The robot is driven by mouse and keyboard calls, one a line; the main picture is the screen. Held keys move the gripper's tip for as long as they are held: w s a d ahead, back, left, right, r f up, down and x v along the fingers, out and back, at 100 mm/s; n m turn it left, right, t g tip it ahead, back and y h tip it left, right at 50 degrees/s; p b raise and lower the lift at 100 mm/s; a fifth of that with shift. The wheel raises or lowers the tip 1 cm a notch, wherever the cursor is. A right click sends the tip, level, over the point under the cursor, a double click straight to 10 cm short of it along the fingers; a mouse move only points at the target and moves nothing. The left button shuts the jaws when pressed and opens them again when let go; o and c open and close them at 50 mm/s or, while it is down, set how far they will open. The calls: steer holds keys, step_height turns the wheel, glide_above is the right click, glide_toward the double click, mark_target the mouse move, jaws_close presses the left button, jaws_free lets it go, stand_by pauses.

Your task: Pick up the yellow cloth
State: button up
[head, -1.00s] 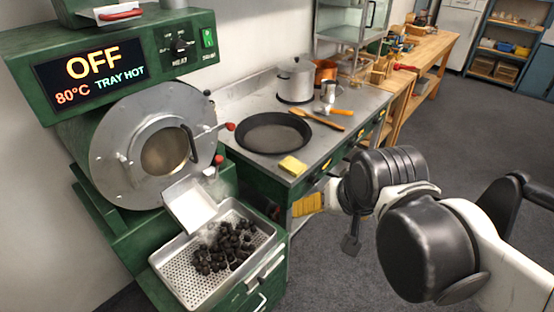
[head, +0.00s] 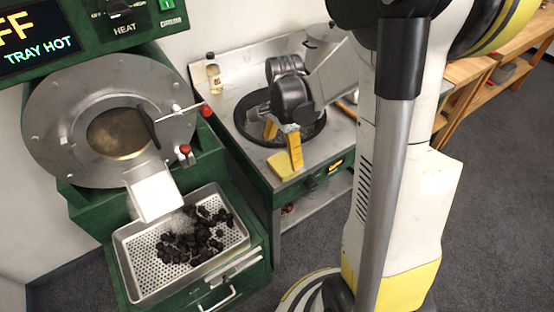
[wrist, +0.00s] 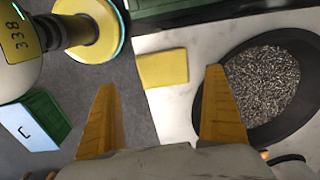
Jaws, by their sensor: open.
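The yellow cloth (head: 283,164) is a small folded square at the front left corner of the metal worktop, left of the dark pan. In the wrist view the cloth (wrist: 163,68) lies beyond my fingertips, between their lines, with its whole face showing. My gripper (head: 283,142) points down over the worktop just behind the cloth, its two yellow fingers apart. The right finger overlaps the cloth's edge in the head view; I cannot tell whether it touches. In the wrist view my gripper (wrist: 160,78) is open with nothing between the fingers.
The dark pan (head: 318,136) sits close to the right of my fingers. A bottle (head: 213,76) stands at the worktop's back left. A perforated tray (head: 128,262) of dark chestnuts lies below the green roaster (head: 182,22), whose display reads TRAY HOT.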

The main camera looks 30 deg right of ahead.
mark_target(281, 165)
steer(key=f+b, duration=0.1)
steer(key=f, duration=0.1)
steer(key=f+b, duration=0.1)
steer(key=f, duration=0.2)
steer(key=f+b, duration=0.1)
steer(key=f, duration=0.1)
steer(key=shift+w+f, duration=0.25)
steer(key=shift+f, duration=0.1)
steer(key=shift+r, duration=0.1)
steer(key=c, duration=1)
